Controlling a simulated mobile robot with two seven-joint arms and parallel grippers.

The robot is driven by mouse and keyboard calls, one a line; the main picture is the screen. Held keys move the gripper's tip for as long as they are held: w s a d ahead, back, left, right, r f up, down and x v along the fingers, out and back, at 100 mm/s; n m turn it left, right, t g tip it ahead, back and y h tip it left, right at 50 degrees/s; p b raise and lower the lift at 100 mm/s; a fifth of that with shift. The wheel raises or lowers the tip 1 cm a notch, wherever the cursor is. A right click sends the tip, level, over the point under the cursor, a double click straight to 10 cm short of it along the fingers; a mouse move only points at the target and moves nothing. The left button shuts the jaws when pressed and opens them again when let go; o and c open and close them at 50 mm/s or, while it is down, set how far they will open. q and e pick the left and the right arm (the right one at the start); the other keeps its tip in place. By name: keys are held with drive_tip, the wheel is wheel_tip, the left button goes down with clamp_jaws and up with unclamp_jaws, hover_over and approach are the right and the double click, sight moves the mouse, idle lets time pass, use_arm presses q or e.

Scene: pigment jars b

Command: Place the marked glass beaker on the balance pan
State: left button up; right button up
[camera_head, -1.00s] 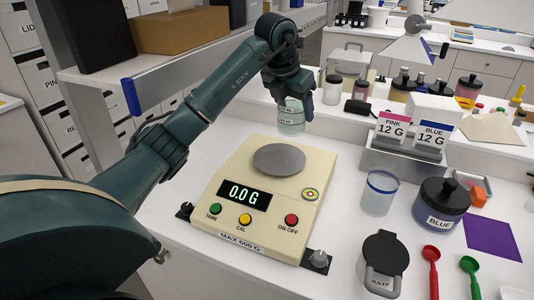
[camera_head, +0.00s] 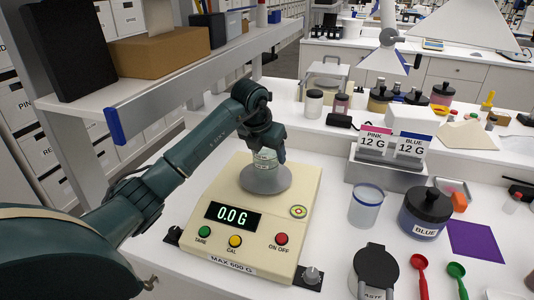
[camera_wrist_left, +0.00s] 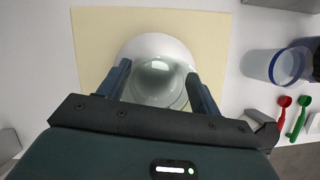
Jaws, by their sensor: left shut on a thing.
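The marked glass beaker (camera_head: 265,158) is upright in my left gripper (camera_head: 266,146), over the round grey balance pan (camera_head: 264,181). I cannot tell whether its base touches the pan. In the left wrist view the beaker (camera_wrist_left: 158,80) sits between the two dark fingers of my left gripper (camera_wrist_left: 159,88), with the pan (camera_wrist_left: 140,45) behind it. The cream balance (camera_head: 290,205) reads 0.0 g on its green display (camera_head: 232,216). My right gripper is not in view.
A clear blue-rimmed cup (camera_head: 366,206), a blue pigment jar (camera_head: 425,212) and a dark-lidded waste container (camera_head: 374,268) stand right of the balance. A grey shelf (camera_head: 200,70) runs along the left. Red and green scoops (camera_head: 421,268) lie at front right.

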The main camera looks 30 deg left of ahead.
use_arm(q)
drive_tip(key=shift+f, duration=0.55)
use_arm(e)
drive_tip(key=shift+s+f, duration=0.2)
use_arm(q)
drive_tip(key=shift+f, duration=0.1)
drive_tip(key=o, duration=0.6)
drive_tip(key=shift+f, duration=0.1)
drive_tip(key=o, duration=0.4)
drive_tip(key=shift+o, duration=0.2)
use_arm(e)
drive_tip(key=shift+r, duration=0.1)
